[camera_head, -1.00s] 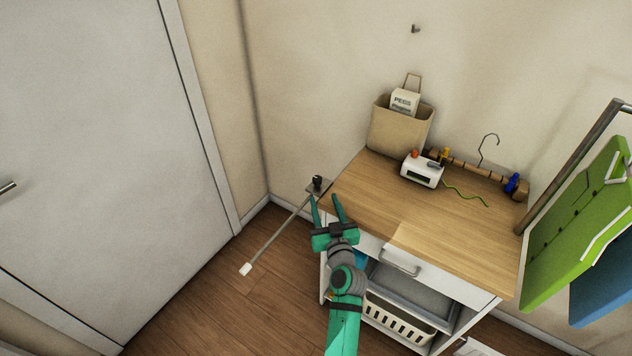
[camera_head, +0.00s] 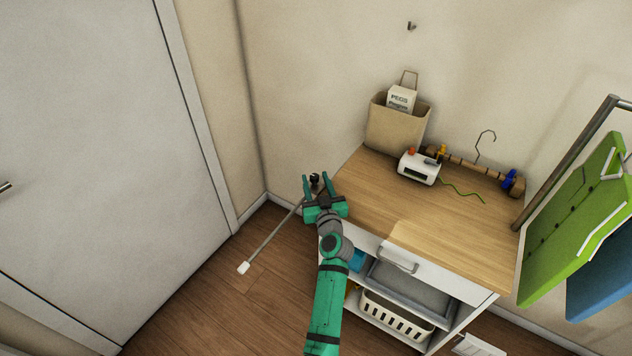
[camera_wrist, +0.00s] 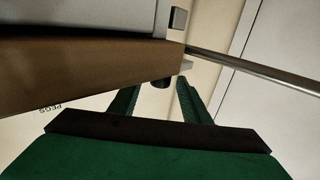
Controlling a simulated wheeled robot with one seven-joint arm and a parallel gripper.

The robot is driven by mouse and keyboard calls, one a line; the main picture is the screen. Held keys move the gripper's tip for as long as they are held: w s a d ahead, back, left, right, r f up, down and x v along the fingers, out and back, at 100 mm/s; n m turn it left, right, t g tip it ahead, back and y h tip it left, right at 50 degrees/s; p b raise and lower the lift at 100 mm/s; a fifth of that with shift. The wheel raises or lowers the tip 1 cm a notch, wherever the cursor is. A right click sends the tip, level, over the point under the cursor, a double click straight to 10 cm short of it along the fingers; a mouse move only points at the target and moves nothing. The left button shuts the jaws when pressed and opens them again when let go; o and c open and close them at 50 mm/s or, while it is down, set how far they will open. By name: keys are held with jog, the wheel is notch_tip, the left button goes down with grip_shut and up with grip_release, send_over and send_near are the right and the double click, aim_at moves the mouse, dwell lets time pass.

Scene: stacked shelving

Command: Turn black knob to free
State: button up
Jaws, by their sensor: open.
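The black knob (camera_head: 315,181) sits on a small bracket at the left back corner of the wooden-topped cart (camera_head: 440,222). A thin metal rod (camera_head: 272,236) runs from there down to the left and ends in a white tip. My gripper (camera_head: 315,176) is open, its teal fingers on either side of the knob in the head view. In the wrist view the dark knob (camera_wrist: 160,83) shows between the fingertips (camera_wrist: 159,86), below the brown board edge. I cannot tell whether the fingers touch it. No label on the knob is readable.
Green and blue panels (camera_head: 575,220) hang at right. A door (camera_head: 110,150) is at left.

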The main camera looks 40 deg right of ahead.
jog(key=c, duration=1)
jog(key=shift+d+n+t+y, duration=0.2)
jog(key=shift+n+t+y, duration=0.15)
jog(key=shift+y, duration=0.25)
jog(key=shift+c, duration=0.2)
jog(key=shift+n+t+y, duration=0.25)
jog(key=shift+n+y, duration=0.8)
jog(key=shift+y, duration=0.45)
jog(key=o, duration=1)
jog(key=shift+o, duration=0.2)
jog(key=shift+s, duration=0.1)
jog(key=s+a, duration=0.1)
jog(key=s, duration=0.9)
jog(key=shift+s+a, duration=0.25)
jog(key=shift+s, duration=0.1)
